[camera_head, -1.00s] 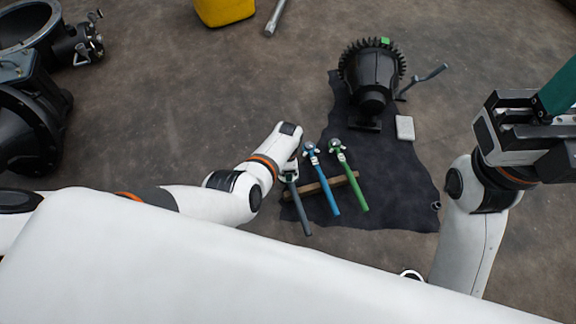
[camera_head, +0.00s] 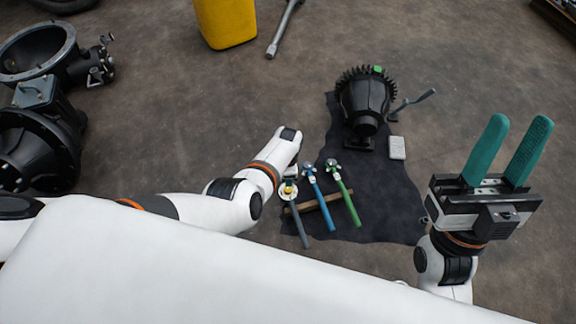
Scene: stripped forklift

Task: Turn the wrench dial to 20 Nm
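Three wrenches lie side by side across a wooden strip (camera_head: 311,204) on a dark mat (camera_head: 380,204). The dark grey wrench (camera_head: 301,229) is leftmost, the blue wrench (camera_head: 321,203) in the middle, the green wrench (camera_head: 348,202) on the right. A round pale and yellow dial-like part (camera_head: 288,191) shows at the grey wrench's upper end; its reading is too small to tell. My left wrist hangs just above that end, and its fingers are mostly hidden. My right gripper (camera_head: 519,122) is open and empty, with two teal fingers pointing up, right of the mat.
A black motor-like part (camera_head: 366,101) with a toothed rim stands at the mat's far end, beside a small pale box (camera_head: 397,147) and a bent lever (camera_head: 412,102). A yellow container (camera_head: 226,22) and metal bar (camera_head: 285,28) lie farther back. Black machine parts (camera_head: 37,135) are at left.

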